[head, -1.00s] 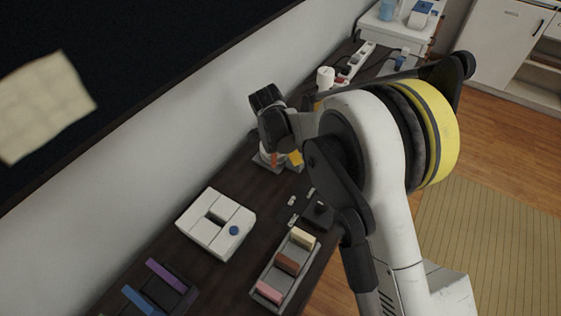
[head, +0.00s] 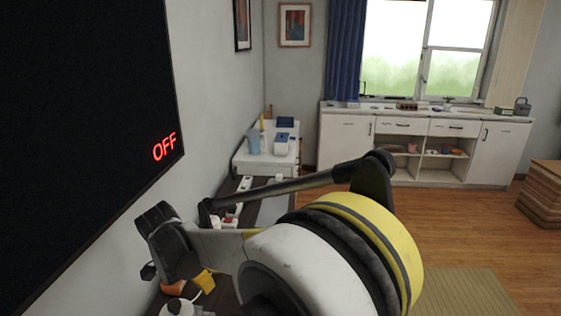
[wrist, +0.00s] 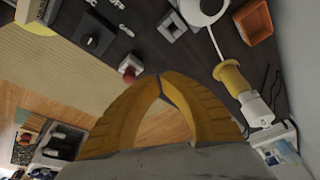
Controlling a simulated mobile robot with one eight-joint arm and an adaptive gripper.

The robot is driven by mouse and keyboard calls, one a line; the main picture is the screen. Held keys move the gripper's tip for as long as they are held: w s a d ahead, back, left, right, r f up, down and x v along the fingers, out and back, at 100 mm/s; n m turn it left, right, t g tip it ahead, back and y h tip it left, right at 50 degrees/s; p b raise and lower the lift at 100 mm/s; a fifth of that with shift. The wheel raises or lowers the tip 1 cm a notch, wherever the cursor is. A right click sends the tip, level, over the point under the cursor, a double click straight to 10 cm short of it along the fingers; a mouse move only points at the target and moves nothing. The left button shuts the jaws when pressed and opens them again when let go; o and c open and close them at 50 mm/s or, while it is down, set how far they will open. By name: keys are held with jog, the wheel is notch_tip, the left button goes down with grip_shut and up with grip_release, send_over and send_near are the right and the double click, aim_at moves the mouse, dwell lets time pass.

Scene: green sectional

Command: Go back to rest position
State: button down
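My gripper (wrist: 160,76) shows in the wrist view as two yellow fingers whose tips meet, with nothing seen between them. In the head view its yellow fingers (head: 205,281) show only in small part below my wrist, low at the left near the wall. My arm is folded across the lower middle of that view. The dark table (wrist: 160,52) lies beyond the fingers in the wrist view. A small red and white object (wrist: 130,67) is on it just left of the fingertips, apart from them as far as I can tell.
An orange container (wrist: 254,22) and a yellow-handled tool (wrist: 233,80) are on the right in the wrist view. A black screen (head: 80,130) reading OFF hangs left. A white cabinet (head: 346,140) stands under the window. Wooden floor (head: 460,225) is open at right.

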jog(key=s+d+r+n+y, duration=0.1)
jog(key=d+r, duration=0.3)
jog(key=d, duration=0.4)
jog(key=s+d+r+n+t, duration=0.1)
jog(key=d+r, duration=0.3)
jog(key=d, duration=0.3)
jog(key=s+d+r+n+y, duration=0.1)
jog(key=d+r+n, duration=0.1)
jog(key=d+r, duration=0.45)
jog(key=s+d+f+n+t, duration=0.3)
jog(key=s+d, duration=1.2)
jog(key=d, duration=0.3)
jog(key=shift+d+n, duration=0.3)
jog(key=shift+d, duration=0.05)
